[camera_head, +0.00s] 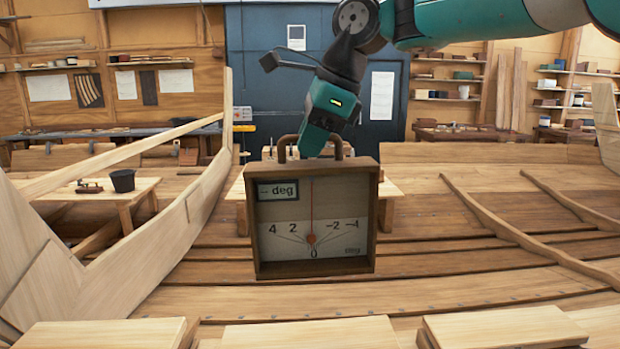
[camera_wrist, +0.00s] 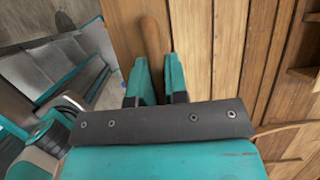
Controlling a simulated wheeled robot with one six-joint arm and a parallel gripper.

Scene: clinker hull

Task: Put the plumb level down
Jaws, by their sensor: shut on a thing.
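The plumb level (camera_head: 345,190) is a square wooden box frame with a pale dial, a "-- deg" display, a red needle and a handle on top. It hangs upright in the middle of the head view, and its needle points straight down near 0. My gripper (camera_head: 313,150) comes down from above and is shut on the handle. In the wrist view, my gripper's teal jaws (camera_wrist: 158,80) close around the brown handle (camera_wrist: 152,38). The box looks raised in front of the hull planks, but its clearance below cannot be judged.
Pale wooden boards (camera_head: 310,334) lie along the near edge. The planked hull floor (camera_head: 450,240) spreads behind, with raised ribs (camera_head: 520,235) at right and a tall pale frame (camera_head: 160,245) at left. A small table (camera_head: 100,192) with a dark bucket (camera_head: 123,181) stands far left.

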